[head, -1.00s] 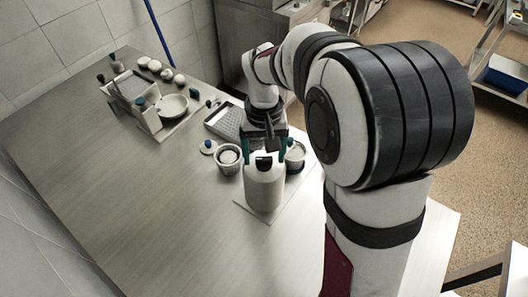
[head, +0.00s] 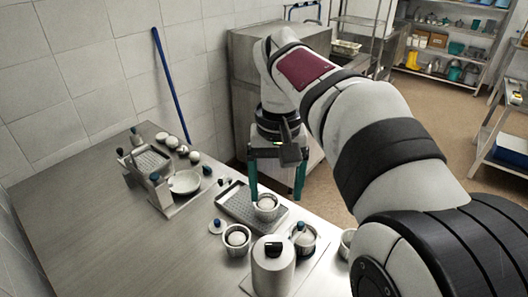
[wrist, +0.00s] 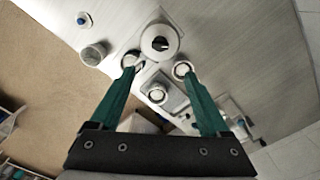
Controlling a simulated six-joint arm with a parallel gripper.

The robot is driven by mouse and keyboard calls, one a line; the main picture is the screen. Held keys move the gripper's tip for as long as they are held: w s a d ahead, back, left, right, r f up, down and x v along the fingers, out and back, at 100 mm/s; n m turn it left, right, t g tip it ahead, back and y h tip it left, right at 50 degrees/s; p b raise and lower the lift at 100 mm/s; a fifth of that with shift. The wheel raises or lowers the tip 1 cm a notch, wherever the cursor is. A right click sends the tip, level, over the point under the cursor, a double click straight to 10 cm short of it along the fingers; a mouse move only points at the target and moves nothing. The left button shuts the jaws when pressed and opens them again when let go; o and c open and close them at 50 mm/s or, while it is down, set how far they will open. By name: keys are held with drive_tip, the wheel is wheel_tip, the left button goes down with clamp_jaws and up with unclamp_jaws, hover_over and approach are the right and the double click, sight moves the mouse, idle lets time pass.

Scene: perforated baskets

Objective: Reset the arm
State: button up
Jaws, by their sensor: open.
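My gripper (head: 277,190) hangs over the far right edge of the table in the head view. Its two teal fingers are spread wide with nothing held between them. In the wrist view my gripper (wrist: 159,74) is also open and empty. A white cylindrical canister (head: 273,278) with a dark knob on top stands upright nearer the camera, apart from the fingers. It also shows in the wrist view (wrist: 167,52), beyond the fingertips.
A perforated tray (head: 233,204) and small round cups (head: 236,249) surround the canister. A rack with a shallow bowl (head: 185,182) and several pale round items stand at the back left. The left of the metal table (head: 90,240) is clear.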

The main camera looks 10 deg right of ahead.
drive_tip(key=s+f+m, duration=0.1)
drive_tip(key=s+f, duration=0.2)
drive_tip(key=s, duration=0.5)
drive_tip(key=s+f+m+y, duration=0.1)
drive_tip(key=s+f+m, duration=0.1)
drive_tip(key=s+f, duration=0.2)
drive_tip(key=s+f+m, duration=0.1)
drive_tip(key=s+f, duration=0.3)
drive_tip(key=s, duration=0.7)
drive_tip(key=shift+s+f+m+y, duration=0.2)
drive_tip(key=shift+s+m+y, duration=0.1)
drive_tip(key=shift+y, duration=0.1)
